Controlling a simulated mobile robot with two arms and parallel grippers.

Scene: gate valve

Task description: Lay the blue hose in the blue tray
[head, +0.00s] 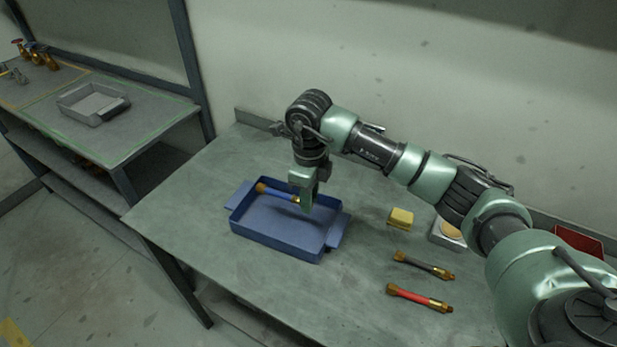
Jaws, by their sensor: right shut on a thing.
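The blue tray (280,243) sits on the grey-green workbench, with a flat handle at each end. The blue hose (277,193) has brass ends and is over the back part of the tray, its left end near the back left corner. My right gripper (306,202) reaches down over the tray and is shut on the blue hose near its right end. The gripper hides part of that end. I cannot tell whether the hose touches the tray floor. My left gripper is not in view.
A black hose (424,265) and a red hose (418,297) lie right of the tray. A yellow sponge (400,218) and a grey container (447,234) stand behind them. A red bin (583,243) is at far right. The bench's left part is clear. Another bench (140,130) holds a grey tray (92,104).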

